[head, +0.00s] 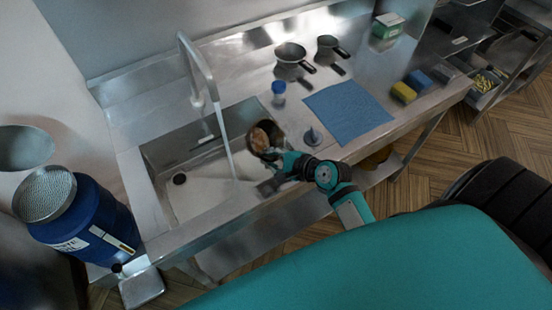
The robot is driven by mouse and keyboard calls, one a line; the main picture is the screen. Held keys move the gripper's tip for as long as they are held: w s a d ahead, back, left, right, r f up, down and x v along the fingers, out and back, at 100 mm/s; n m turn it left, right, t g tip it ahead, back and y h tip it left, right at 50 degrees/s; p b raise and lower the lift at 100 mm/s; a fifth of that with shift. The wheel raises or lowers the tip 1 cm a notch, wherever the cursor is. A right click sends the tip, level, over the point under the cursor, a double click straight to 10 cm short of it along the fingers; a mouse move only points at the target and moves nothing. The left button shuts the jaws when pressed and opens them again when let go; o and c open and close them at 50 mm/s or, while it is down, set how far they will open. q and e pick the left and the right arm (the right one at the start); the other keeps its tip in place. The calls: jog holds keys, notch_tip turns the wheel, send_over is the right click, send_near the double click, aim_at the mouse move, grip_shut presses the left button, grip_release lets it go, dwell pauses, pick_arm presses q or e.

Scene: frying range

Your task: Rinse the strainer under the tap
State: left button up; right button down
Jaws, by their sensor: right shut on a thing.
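The strainer (264,136) is a round, dark-rimmed bowl with a brown inside, tilted over the right part of the steel sink (165,200). My right gripper (272,157) is shut on it at its near side; the exact grip is partly hidden by the gripper. The tap (199,75) is a tall curved steel spout at the sink's back. A stream of water (225,148) falls from it into the basin, just left of the strainer and apart from it in this view. My left gripper is not in view.
A blue cloth (347,110) lies right of the sink, near a small blue-capped bottle (278,93). Two small pans (290,54) (328,45) stand behind. Yellow (403,93) and blue (419,80) sponges sit far right. A blue drum (88,222) stands left of the sink.

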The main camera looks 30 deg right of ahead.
aim_at(253, 155)
jog(key=w+a+b, duration=0.1)
jog(key=w+a+f, duration=0.1)
jog(key=w, duration=0.1)
jog(key=shift+w+a+b, duration=0.2)
jog(key=shift+a+b, duration=0.05)
jog(key=shift+b, duration=0.1)
jog(key=shift+w+a+f+b, duration=0.25)
jog(key=shift+w+a+b, duration=0.45)
jog(key=shift+w, duration=0.3)
jog(key=shift+w+a+f+p, duration=0.15)
jog(key=shift+w+a, duration=0.55)
jog(key=shift+w, duration=0.2)
jog(key=shift+w+a+f+p, duration=0.15)
jog(key=shift+w+a, duration=0.55)
jog(key=shift+w, duration=0.2)
jog(key=shift+w+d, duration=0.1)
jog(key=shift+d, duration=0.1)
jog(key=shift+w+d, duration=0.25)
jog(key=shift+d, duration=0.1)
jog(key=shift+a, duration=0.1)
jog(key=shift+s+a+p, duration=0.35)
jog(key=shift+a+p, duration=0.05)
jog(key=shift+p, duration=0.3)
